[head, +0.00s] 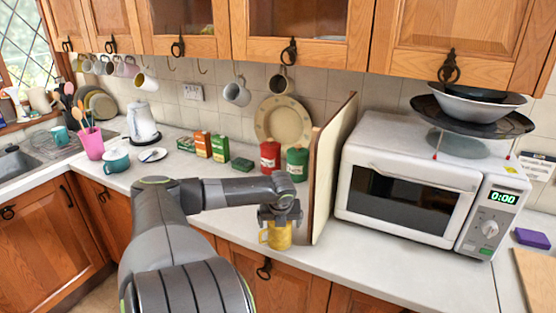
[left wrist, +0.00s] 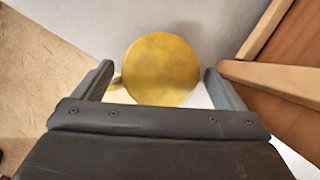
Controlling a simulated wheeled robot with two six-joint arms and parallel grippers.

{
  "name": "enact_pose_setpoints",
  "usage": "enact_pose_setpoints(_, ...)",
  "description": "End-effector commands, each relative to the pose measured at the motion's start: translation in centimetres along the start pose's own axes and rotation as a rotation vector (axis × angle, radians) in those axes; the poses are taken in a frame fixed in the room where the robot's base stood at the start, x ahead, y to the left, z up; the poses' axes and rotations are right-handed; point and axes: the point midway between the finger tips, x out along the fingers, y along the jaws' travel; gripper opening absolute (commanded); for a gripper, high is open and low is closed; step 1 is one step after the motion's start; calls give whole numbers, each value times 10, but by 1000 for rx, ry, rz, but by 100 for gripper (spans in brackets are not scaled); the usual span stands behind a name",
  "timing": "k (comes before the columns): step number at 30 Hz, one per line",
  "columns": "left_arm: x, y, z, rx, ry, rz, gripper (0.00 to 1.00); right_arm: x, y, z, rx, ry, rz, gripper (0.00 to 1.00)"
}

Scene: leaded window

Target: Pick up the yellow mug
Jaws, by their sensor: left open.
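The yellow mug (head: 279,237) stands on the pale worktop close to its front edge, just left of an upright board, with its handle to the left. My left gripper (head: 280,213) is directly above the mug, pointing down, and hides its top in the head view. In the left wrist view the mug (left wrist: 162,68) shows as a yellow disc between the two fingers of my open left gripper (left wrist: 160,76). The handle shows beside the left finger. I cannot tell whether either finger touches the mug. My right gripper is not in view.
The upright wooden board (head: 326,180) stands very near the gripper's right side, with the white microwave (head: 405,185) beyond it. Red (head: 270,157) and green (head: 297,164) canisters stand behind. A teal pot (head: 116,160) and white kettle (head: 142,123) are at left. Mugs hang under the cupboards.

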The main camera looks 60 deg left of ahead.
Motion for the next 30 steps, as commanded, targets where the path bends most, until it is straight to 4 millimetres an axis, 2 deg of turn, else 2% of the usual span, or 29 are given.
enact_pose_setpoints(9,29,0,-2,-1,0,0,92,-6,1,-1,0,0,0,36)
enact_pose_setpoints(18,31,0,-2,0,-1,1,91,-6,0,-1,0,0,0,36)
enact_pose_setpoints(30,31,0,-2,0,-1,1,38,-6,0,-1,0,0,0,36)
